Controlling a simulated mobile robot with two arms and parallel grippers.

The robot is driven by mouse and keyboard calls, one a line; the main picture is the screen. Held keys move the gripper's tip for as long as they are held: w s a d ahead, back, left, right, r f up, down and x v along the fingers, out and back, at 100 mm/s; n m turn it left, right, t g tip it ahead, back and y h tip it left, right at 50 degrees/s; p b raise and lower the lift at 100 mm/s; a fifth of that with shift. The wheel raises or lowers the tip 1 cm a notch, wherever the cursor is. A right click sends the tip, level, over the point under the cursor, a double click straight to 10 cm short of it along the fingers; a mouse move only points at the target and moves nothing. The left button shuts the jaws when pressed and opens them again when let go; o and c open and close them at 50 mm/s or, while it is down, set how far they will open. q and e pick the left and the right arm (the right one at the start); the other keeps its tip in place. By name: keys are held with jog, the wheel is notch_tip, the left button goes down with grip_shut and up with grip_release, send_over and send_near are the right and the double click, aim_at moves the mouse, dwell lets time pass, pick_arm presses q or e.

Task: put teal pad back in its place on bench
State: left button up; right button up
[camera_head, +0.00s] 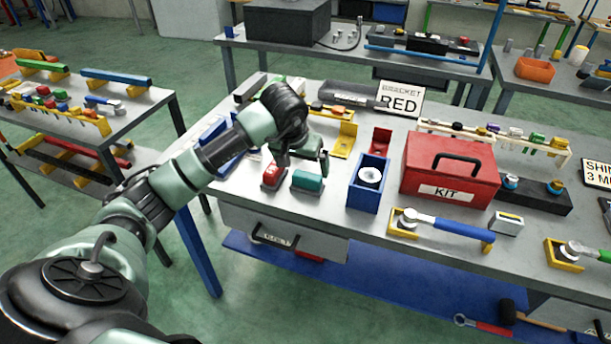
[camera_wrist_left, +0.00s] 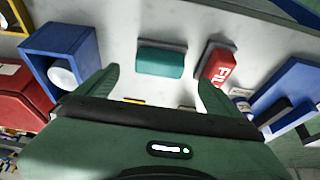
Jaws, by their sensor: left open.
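The teal pad (camera_head: 308,181) is a rounded block at the front edge of the bench (camera_head: 338,210), apparently on a thin grey base. It also shows in the left wrist view (camera_wrist_left: 162,62), lying flat and ahead of the space between my fingers. My left gripper (camera_head: 304,164) is open and empty, just above and behind the pad in the head view. In the left wrist view the fingers (camera_wrist_left: 160,88) are apart, with the pad between their lines. I cannot tell whether they touch it. My right gripper is not in view.
A red block (camera_head: 273,176) sits close left of the pad. A blue open box (camera_head: 367,190) with a white roll stands to its right, then a red KIT box (camera_head: 450,172). Yellow holders and a BRACKET RED sign (camera_head: 400,99) are behind.

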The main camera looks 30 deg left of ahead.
pick_arm(q)
jog(key=v, duration=0.5)
dwell(0.8)
dwell(0.4)
